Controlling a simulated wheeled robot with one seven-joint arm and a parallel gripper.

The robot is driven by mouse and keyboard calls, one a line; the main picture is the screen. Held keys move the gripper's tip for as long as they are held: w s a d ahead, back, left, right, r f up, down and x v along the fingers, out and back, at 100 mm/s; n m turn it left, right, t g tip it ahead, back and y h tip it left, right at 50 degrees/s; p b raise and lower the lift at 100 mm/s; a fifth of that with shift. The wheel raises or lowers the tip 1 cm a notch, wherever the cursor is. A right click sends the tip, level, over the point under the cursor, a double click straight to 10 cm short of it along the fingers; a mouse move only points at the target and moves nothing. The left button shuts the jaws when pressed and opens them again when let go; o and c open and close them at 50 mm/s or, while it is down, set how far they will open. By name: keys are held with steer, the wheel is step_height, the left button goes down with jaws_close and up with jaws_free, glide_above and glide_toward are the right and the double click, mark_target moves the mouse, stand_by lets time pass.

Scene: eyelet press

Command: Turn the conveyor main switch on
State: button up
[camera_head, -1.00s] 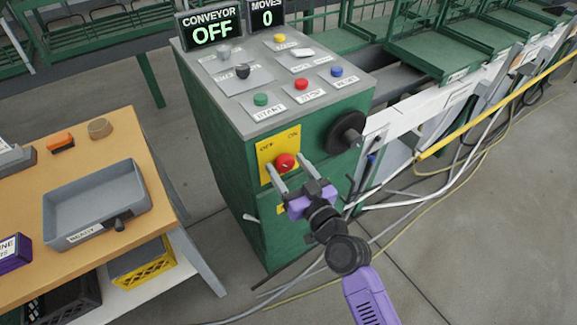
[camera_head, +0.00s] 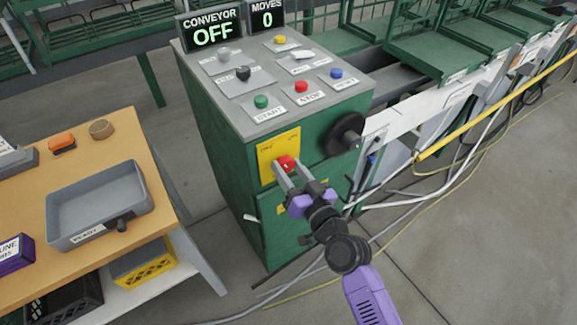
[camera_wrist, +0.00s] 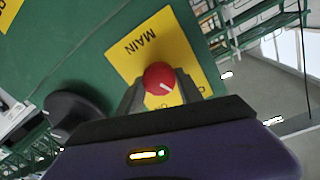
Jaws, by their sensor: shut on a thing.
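The main switch is a red round knob (camera_head: 286,162) on a yellow plate (camera_head: 266,156) on the front of the green cabinet (camera_head: 232,170). My gripper (camera_head: 284,169) is shut on the red knob, with one finger on each side of it. In the wrist view the knob (camera_wrist: 159,79) sits between the two fingers, with a white pointer line on its face. The yellow plate (camera_wrist: 140,48) reads "MAIN" there; part of its lettering is hidden by my gripper. The conveyor display (camera_head: 212,32) reads "OFF".
The cabinet top has several buttons, including a green one (camera_head: 261,101). A wooden table (camera_head: 120,150) with a grey tray (camera_head: 100,205) stands to the left. Cables lie on the floor at right.

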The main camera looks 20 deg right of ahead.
steer(key=m+p, duration=0.1)
steer(key=m, duration=0.5)
steer(key=shift+d+g+p, duration=0.15)
steer(key=shift+g+p, duration=0.15)
steer(key=shift+p, duration=0.1)
steer(key=m+y+p, duration=0.1)
steer(key=m, duration=0.5)
steer(key=shift+d, duration=0.1)
steer(key=shift+m, duration=0.3)
steer(key=shift+f, duration=0.1)
steer(key=o, duration=1.4)
steer(key=s+b, duration=0.1)
steer(key=s, duration=0.6)
steer(key=shift+s+d+r, duration=0.35)
steer(key=shift+s+d, duration=0.05)
steer(key=shift+d, duration=0.05)
